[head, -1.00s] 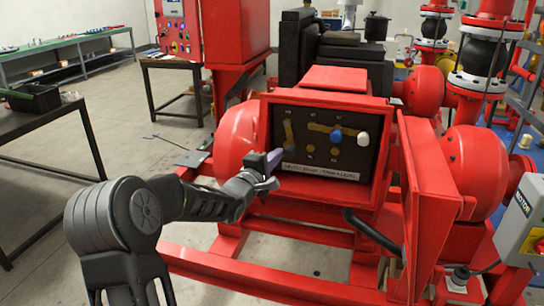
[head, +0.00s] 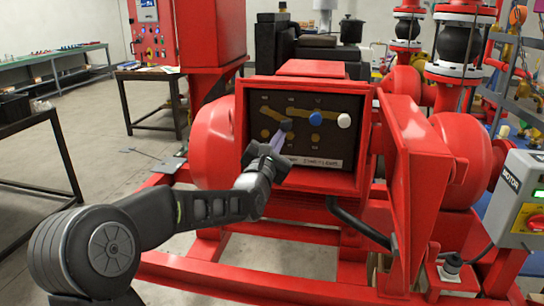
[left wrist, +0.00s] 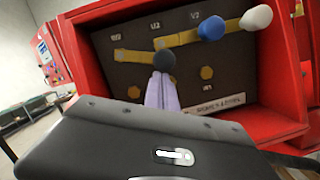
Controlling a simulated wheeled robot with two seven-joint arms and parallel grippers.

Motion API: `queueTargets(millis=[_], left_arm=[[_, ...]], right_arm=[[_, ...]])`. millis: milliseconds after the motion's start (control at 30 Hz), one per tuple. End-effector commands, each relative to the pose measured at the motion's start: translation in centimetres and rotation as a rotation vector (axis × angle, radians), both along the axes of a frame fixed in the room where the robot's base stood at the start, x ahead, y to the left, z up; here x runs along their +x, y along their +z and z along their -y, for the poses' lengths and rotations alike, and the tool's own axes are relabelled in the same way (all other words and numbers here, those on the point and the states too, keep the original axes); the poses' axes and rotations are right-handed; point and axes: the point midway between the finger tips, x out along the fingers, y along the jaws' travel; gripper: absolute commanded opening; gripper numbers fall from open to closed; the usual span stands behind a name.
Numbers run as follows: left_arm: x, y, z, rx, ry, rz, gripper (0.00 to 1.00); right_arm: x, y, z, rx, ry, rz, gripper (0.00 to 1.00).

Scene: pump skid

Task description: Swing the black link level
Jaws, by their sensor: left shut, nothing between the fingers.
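The black link is a brass bar with a black knob (head: 286,125), inside the open red box. It slopes down to the right from its upper left terminal, tilted, not level with the blue and white links. The black knob also shows in the left wrist view (left wrist: 164,62). My left gripper (head: 279,141) has pale purple fingers. They are shut and empty, with their tips just below the black knob, seeming to touch its underside. The fingers show in the left wrist view (left wrist: 162,90) too. My right gripper is not in view.
To the right of the black knob are a blue knob (head: 315,118) and a white knob (head: 343,121) on brass links. Bare brass terminals lie below. The box's open red door (head: 405,170) stands at the right. A label strip (head: 318,162) runs along the panel bottom.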

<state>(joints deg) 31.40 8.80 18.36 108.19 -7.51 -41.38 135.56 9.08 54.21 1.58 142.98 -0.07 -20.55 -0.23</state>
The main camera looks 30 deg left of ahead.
Motion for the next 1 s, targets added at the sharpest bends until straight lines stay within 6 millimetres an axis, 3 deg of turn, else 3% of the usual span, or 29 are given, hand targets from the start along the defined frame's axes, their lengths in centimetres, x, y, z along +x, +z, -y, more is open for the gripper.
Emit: queueTargets(millis=[33, 100, 400, 1000], left_arm=[[0.1, -0.4, 0.4, -0.039, -0.002, 0.019, 0.00], [0.2, 0.0, 0.7, -0.098, -0.002, 0.040, 0.00], [0.4, 1.5, 1.4, -0.235, -0.002, 0.084, 0.00], [0.5, 2.6, 1.6, -0.229, 0.000, 0.083, 0.00]], right_arm=[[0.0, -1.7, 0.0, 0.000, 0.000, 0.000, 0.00], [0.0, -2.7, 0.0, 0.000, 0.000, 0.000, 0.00], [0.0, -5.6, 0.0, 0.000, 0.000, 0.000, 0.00], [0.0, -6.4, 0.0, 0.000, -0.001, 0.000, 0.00]])
